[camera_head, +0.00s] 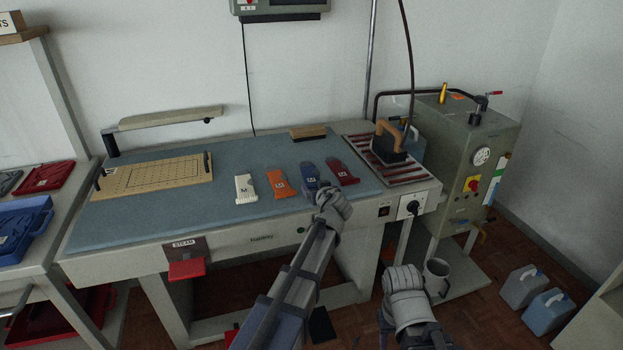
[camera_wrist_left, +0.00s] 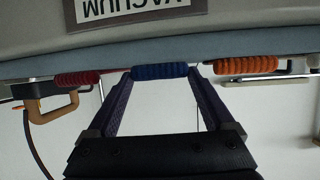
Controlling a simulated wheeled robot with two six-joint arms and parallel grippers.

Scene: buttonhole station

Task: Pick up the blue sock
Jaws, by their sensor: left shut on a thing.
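The blue sock (camera_head: 311,174) lies in a row of socks near the front edge of the blue-grey board, its near end hidden by my left wrist. In the left wrist view the blue sock (camera_wrist_left: 160,71) shows end-on between my left fingertips (camera_wrist_left: 160,78). My left gripper (camera_head: 322,188) is shut on it, level with the neighbouring socks; I see no clear lift. My right arm's end (camera_head: 405,283) is low in front of the table at the right, its fingers hidden.
A red sock (camera_head: 342,172) lies close right of the blue one; an orange sock (camera_head: 279,184) and a white sock (camera_head: 245,188) lie left. An iron (camera_head: 391,148) rests at the board's right. The board's middle is clear.

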